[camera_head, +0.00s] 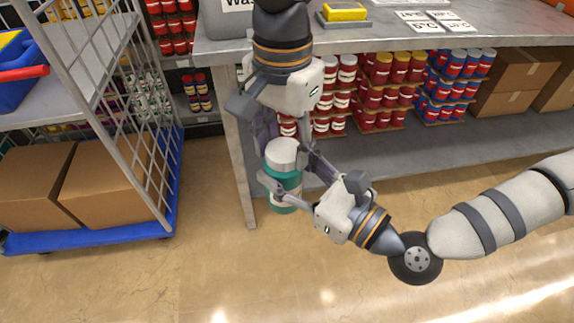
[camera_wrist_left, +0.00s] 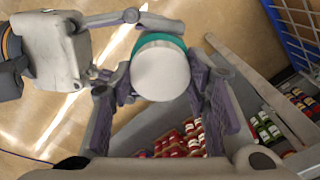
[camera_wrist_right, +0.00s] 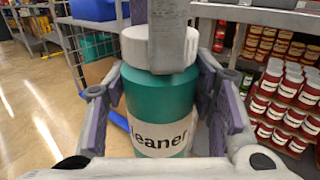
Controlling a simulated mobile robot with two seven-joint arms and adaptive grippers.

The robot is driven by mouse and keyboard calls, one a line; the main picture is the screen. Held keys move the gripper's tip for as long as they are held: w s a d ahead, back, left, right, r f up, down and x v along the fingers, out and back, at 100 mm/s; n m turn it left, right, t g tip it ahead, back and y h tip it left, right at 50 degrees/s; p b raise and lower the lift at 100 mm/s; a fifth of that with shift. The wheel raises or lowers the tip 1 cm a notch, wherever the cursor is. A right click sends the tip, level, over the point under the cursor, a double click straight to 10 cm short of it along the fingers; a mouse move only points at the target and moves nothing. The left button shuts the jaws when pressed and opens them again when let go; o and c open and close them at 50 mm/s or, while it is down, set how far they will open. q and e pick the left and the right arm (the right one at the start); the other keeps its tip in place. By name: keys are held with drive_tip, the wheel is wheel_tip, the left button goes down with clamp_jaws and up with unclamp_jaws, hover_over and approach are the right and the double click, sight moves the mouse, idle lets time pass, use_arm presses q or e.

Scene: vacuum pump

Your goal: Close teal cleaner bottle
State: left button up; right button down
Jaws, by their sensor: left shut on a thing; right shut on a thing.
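The teal cleaner bottle (camera_head: 284,195) stands upright in the air beside the workbench, with its white cap (camera_head: 284,152) on top. My right gripper (camera_head: 285,170) is shut on the bottle's body from the side. In the right wrist view the teal body (camera_wrist_right: 162,105) with its "Cleaner" label sits between my right fingers. My left gripper (camera_head: 283,142) comes from above and is shut on the cap. In the left wrist view the round white cap (camera_wrist_left: 160,74) lies between my left fingers, with the teal rim behind it. Whether the cap is fully tightened cannot be told.
The grey workbench (camera_head: 420,38) holds a yellow sponge (camera_head: 345,12) and several price cards. Red, yellow and blue cans and cardboard boxes (camera_head: 510,80) fill its lower shelf. A wire cart with a blue base (camera_head: 100,240) stands at left. The floor in front is clear.

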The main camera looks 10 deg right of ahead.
use_arm(q)
drive_tip(key=shift+m, duration=0.8)
drive_tip(key=o, duration=1.3)
drive_tip(key=shift+o, duration=0.2)
wheel_tip(320, 180, up, 12)
